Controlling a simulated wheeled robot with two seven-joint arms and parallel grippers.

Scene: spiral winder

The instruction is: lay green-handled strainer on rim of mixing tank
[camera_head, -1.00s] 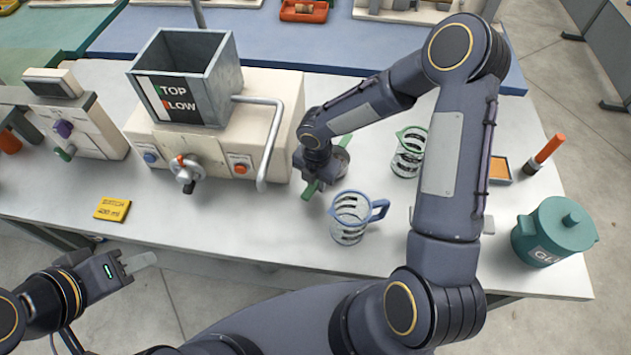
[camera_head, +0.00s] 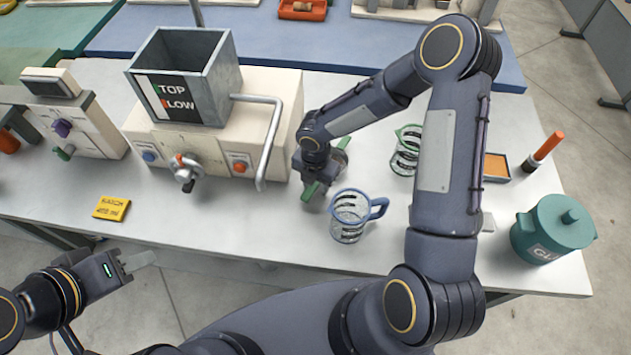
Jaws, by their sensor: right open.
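The green-handled strainer (camera_head: 343,143) lies on the white table to the right of the winder machine, largely hidden under my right gripper. Green parts show on both sides of the gripper, with a greyish bowl-like part beside it. My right gripper (camera_head: 314,184) is open, low over the strainer; whether its fingers straddle the handle is hidden. The grey square open-topped tank (camera_head: 213,85), marked TOP and LOW, stands on the machine and seems to be the mixing tank. My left gripper (camera_head: 143,260) hangs in front of the table's front edge, apart from everything.
A blue-handled jug (camera_head: 349,222) stands close to my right gripper, and a green-rimmed jug (camera_head: 401,160) stands behind my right arm. A teal lidded pot (camera_head: 553,232) is at far right. A curved pipe (camera_head: 269,145) juts from the machine. A yellow card (camera_head: 111,208) lies at left.

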